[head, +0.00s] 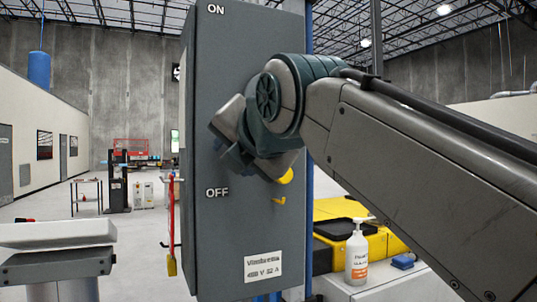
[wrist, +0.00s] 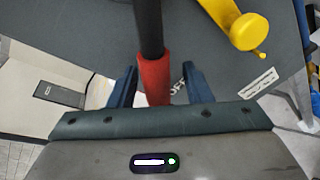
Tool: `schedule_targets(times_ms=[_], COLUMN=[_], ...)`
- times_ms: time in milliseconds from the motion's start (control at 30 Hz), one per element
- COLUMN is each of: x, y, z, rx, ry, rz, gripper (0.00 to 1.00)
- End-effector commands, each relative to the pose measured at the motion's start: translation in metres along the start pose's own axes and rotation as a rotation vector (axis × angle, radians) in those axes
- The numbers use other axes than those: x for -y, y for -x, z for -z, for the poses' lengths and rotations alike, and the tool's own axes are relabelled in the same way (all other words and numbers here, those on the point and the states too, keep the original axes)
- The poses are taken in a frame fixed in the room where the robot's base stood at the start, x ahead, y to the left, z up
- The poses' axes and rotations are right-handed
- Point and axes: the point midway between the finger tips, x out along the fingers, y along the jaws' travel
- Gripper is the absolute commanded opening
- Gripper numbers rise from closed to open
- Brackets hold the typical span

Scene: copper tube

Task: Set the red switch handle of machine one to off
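The switch handle (wrist: 153,78), a black bar with a red grip, shows in the wrist view with its grip between my two blue fingers. My gripper (wrist: 160,87) is open around the grip, with a visible gap to the right finger. In the head view, the tall grey switch box (head: 230,245) carries ON lettering (head: 216,9) at the top and OFF lettering (head: 217,192) lower down. My wrist covers the middle of the box there, just above OFF, and hides the handle. In the wrist view, the OFF lettering (wrist: 178,87) shows beside the grip.
A yellow lever (wrist: 245,28) on the box front is right of the handle. A thin red bar (head: 171,220) with a yellow end shows by the box's left edge. A white bottle (head: 356,252) and yellow cases (head: 340,215) stand to the right.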

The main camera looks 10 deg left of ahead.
Motion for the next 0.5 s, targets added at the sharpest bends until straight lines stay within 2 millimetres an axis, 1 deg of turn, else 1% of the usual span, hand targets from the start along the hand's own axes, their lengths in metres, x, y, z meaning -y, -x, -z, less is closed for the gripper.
schedule_targets(times_ms=[167, 267, 367, 500], x=[-0.001, -0.001, -0.001, -0.001], y=[0.002, 0.008, 0.024, 0.056], z=[0.0, 0.0, 0.0, 0.0], rx=[0.0, 0.001, 0.003, 0.004], ry=[-0.001, -0.001, -0.001, 0.0], rz=[-0.002, -0.003, -0.005, -0.005], gripper=[0.45, 0.45, 0.45, 0.45])
